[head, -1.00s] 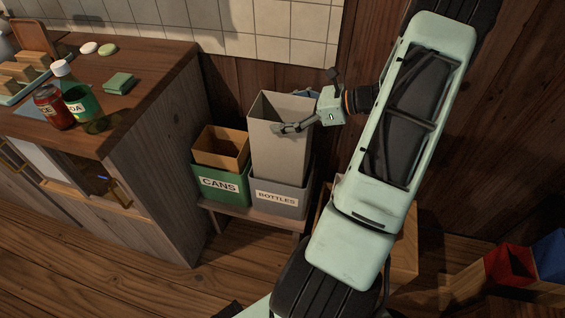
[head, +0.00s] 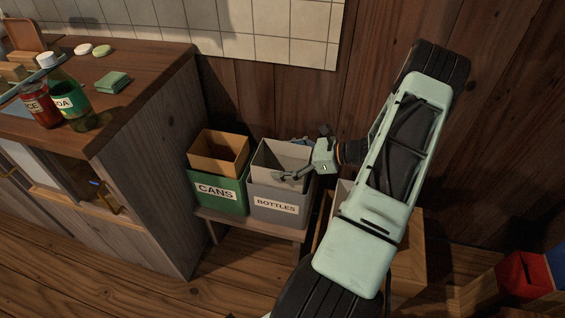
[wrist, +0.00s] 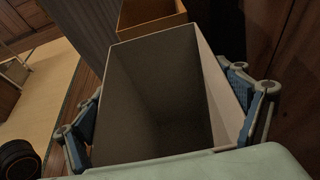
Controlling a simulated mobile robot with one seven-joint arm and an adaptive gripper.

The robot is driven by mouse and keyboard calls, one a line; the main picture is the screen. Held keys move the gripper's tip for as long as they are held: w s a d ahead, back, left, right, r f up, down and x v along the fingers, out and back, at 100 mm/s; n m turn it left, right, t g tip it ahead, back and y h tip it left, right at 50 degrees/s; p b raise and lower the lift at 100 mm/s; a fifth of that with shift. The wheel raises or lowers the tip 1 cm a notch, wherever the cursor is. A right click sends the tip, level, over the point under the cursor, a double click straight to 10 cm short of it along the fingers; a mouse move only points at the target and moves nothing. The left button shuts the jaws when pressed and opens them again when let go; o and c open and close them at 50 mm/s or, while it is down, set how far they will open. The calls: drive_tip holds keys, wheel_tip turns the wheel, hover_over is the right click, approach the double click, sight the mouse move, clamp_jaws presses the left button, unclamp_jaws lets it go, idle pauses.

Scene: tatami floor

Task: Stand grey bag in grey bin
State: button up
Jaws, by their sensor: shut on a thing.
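The grey bag (head: 280,160) is open-topped and upright, sunk well into the grey bin (head: 262,211) labelled BOTTLES, with its upper part above the bin's rim. Whether its base touches the bin floor is hidden. My gripper (head: 293,159) is shut on the bag, with its fingers along opposite outer sides near the top. In the wrist view the empty inside of the grey bag (wrist: 150,95) fills the middle, with a blue-padded finger at each side. The bin is not clearly seen there.
A green bin (head: 216,191) labelled CANS holds a brown bag (head: 222,150) just left, on the same low wooden stand (head: 240,222). A wooden counter (head: 150,130) with a red can and green bottle stands at left. Red (head: 525,275) and blue containers are at lower right.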

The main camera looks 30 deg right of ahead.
drive_tip(key=shift+f, duration=0.25)
drive_tip(key=o, duration=1)
drive_tip(key=shift+o, duration=0.2)
drive_tip(key=p+v, duration=0.2)
drive_tip(key=v, duration=1)
drive_tip(key=shift+p, duration=0.4)
drive_tip(key=shift+r, duration=0.1)
